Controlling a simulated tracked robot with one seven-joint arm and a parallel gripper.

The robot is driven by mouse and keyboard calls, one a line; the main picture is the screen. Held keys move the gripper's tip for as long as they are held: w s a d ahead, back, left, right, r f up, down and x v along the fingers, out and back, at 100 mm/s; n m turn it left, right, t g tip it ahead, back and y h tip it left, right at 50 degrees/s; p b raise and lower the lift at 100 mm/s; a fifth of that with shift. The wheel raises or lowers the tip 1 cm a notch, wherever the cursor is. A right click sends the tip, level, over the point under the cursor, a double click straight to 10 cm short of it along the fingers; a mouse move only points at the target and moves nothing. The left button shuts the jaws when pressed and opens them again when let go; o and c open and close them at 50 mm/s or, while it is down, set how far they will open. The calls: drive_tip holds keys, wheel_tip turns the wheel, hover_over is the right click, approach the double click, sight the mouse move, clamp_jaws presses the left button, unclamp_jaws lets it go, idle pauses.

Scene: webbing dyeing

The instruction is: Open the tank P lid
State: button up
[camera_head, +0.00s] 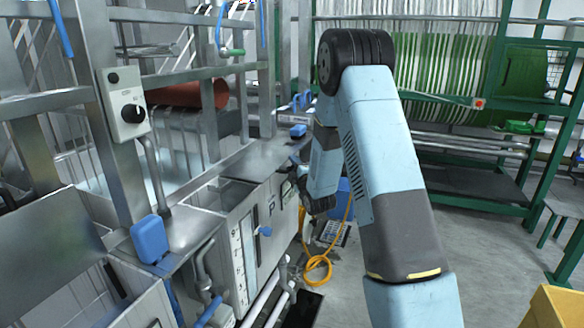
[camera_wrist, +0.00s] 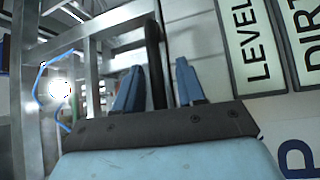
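My gripper (camera_wrist: 158,66) shows in the wrist view with its two blue fingers spread apart. A dark upright bar (camera_wrist: 154,40) shows in the gap between them; I cannot tell whether it is a lid handle or whether a finger touches it. A blue letter P (camera_wrist: 297,160) marks the pale panel at the lower right of that view. In the head view my arm reaches down to the far end of the steel tank row, and my gripper's fingers are hidden or too small to make out. A flat steel plate (camera_head: 252,158), perhaps the tank lid, lies closed there.
Gauge strips reading LEVEL (camera_wrist: 252,48) and DIRT line the panel. A steel frame with a control box (camera_head: 124,104) stands on the left. A yellow hose (camera_head: 318,268) lies on the floor. A green rack (camera_head: 470,110) stands behind. The floor at right is mostly clear.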

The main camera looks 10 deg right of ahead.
clamp_jaws()
idle(0.4)
drive_tip(key=shift+a, duration=0.1)
